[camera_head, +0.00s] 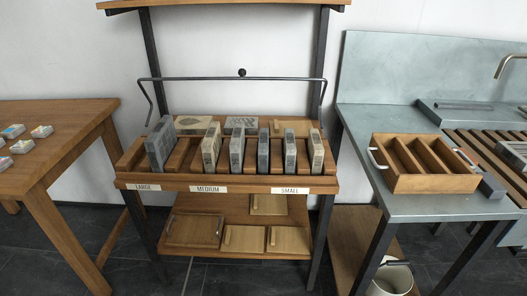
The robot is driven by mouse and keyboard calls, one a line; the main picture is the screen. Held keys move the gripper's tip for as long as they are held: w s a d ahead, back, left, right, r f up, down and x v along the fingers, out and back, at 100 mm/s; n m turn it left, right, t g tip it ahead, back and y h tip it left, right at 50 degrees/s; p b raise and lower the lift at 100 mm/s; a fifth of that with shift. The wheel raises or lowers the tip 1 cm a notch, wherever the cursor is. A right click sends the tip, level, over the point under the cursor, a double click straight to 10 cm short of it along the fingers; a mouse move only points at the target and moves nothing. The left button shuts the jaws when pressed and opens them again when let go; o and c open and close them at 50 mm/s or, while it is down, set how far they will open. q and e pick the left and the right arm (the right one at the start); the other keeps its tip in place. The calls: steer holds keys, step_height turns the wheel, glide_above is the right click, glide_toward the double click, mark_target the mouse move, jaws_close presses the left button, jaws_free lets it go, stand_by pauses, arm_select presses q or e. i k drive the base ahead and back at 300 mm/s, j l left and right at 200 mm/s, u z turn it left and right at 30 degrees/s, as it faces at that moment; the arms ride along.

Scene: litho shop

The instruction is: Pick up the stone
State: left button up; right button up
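Several stone slabs stand upright in the slots of a wooden rack (228,184) in the middle. A large dark grey stone (160,147) is at the left. A beige-grey stone (211,149) and a grey stone (237,152) stand in the middle part. Two bluish-grey stones (263,151) (290,153) and a pale stone (316,153) stand to the right. Two patterned slabs (194,122) (241,123) lie toward the rack's back. Which stone is meant cannot be told. Neither of my grippers is in view.
The rack's front labels read LARGE, MEDIUM and SMALL. A metal bar (210,79) spans behind it. A divided wooden tray (422,182) with handles sits on the metal-topped counter (385,120). A wooden table (55,150) with small blocks is left. Wooden boards (193,231) lie below.

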mark_target(262, 150)
steer(key=i+j, duration=0.55)
steer(key=i+j+z, duration=0.15)
steer(key=z, duration=0.2)
steer(key=i+j+z, duration=0.1)
steer(key=j+z, duration=0.25)
